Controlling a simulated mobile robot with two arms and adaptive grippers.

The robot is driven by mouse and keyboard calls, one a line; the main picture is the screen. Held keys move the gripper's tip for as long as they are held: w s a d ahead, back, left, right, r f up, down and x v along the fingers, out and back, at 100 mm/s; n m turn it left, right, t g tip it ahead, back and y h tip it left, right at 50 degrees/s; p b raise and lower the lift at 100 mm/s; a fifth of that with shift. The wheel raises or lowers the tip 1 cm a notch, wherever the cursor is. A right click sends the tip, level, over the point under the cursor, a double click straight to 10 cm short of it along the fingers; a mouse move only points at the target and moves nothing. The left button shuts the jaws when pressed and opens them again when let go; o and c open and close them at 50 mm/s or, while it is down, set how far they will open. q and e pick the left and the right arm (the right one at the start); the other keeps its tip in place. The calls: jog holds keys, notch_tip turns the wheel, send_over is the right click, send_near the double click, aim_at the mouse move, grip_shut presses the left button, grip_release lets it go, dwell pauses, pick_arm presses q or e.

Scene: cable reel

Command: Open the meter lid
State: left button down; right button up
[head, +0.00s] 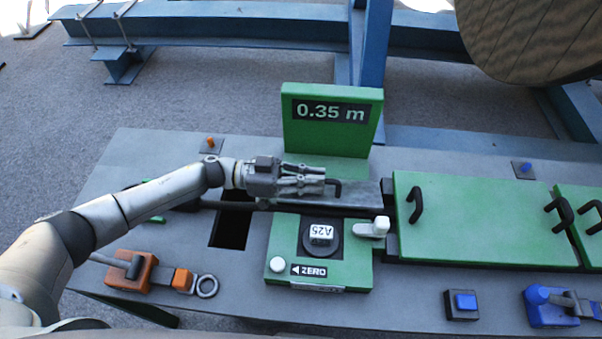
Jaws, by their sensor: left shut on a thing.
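The green meter (350,272) has a ZERO label, a white button and a round part marked A25 in its middle. Behind it stands an upright green panel (325,140) whose display reads 0.35 m. A grey plate (362,194) with a black handle (335,184) lies between them; I cannot tell whether this plate is the meter lid. My left gripper (322,180) reaches in from the left and is shut on the black handle. The fingers hide part of the handle and plate. My right gripper is not in view.
Green covers (470,215) with black handles lie to the right, beside a white lever (375,228). An orange clamp (140,270) with a ring is at left, near a dark opening (230,232). A blue button (462,304) and blue clamp (550,306) are front right.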

pick_arm(q)
jog(key=shift+w+a+r+n, duration=0.1)
jog(key=shift+w+r+n, duration=0.35)
jog(key=shift+n, duration=0.05)
jog(key=shift+w+r+n+p, duration=0.1)
jog(key=shift+w+n+p, duration=0.2)
jog(key=shift+n+p, duration=0.15)
jog(key=w+n, duration=0.1)
jog(key=n, duration=0.1)
jog(key=shift+w+r+n+p, duration=0.2)
jog(key=shift+w+n+p, duration=0.15)
jog(key=shift+p, duration=0.05)
jog(key=w+n, duration=0.2)
jog(key=n, duration=0.1)
jog(key=shift+w+f+n, duration=0.1)
jog(key=shift+w+n, duration=0.15)
jog(key=shift+n, duration=0.25)
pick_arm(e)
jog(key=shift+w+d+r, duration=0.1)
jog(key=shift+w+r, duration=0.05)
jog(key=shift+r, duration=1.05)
